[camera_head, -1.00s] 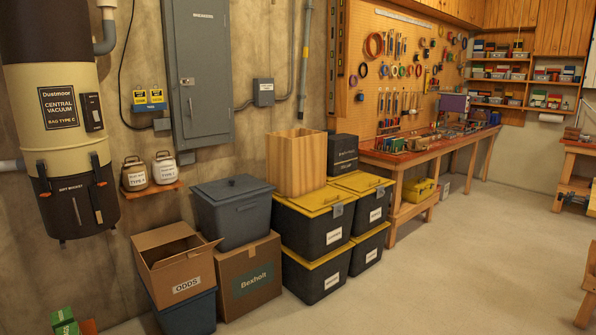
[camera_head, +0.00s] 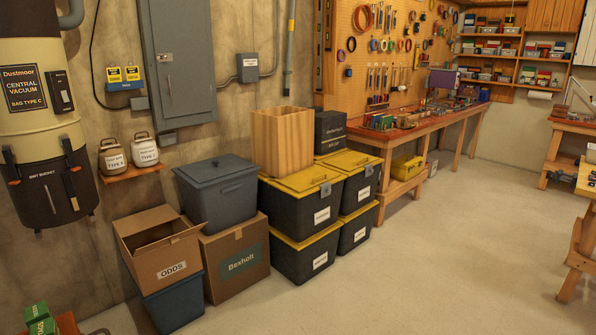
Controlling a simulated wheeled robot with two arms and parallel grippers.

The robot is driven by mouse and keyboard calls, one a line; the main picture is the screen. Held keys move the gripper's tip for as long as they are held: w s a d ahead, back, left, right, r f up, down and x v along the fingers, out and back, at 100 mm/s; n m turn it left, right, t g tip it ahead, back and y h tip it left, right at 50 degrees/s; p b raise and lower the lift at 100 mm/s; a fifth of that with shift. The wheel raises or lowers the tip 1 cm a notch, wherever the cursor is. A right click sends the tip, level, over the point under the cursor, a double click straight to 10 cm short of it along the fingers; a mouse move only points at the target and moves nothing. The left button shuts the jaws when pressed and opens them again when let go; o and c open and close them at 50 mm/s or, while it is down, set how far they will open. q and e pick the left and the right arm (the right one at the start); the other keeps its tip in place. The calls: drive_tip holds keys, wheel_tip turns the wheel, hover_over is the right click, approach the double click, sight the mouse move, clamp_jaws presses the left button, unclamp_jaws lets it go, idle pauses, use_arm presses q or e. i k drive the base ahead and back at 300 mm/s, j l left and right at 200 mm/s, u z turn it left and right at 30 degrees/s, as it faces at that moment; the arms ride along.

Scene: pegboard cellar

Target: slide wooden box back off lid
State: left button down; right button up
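The wooden box (camera_head: 282,142) is a tall, light-wood box with an open-looking top. It stands upright on the yellow lid (camera_head: 308,179) of the upper front black tote (camera_head: 300,207), towards the lid's left and back part. The front of the lid is bare. Neither of my grippers shows in the head view.
Another yellow-lidded tote (camera_head: 360,186) and dark boxes (camera_head: 330,131) stand beside and behind the wooden box. A grey lidded bin (camera_head: 220,197) on a Bexholt carton (camera_head: 236,262) and an open ODDS carton (camera_head: 160,250) are to its left. The floor (camera_head: 400,270) in front is clear.

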sight(282, 137)
drive_tip(key=i+l, duration=0.15)
drive_tip(key=i, duration=1.15)
drive_tip(key=i+l+z, duration=0.15)
drive_tip(key=i, duration=1.15)
drive_tip(key=i+l+u, duration=0.1)
drive_tip(key=i+u, duration=0.2)
drive_tip(key=i, duration=0.25)
drive_tip(key=i+l+u, duration=0.3)
drive_tip(key=i, duration=0.2)
drive_tip(key=i+l+u, duration=0.3)
drive_tip(key=i, duration=0.6)
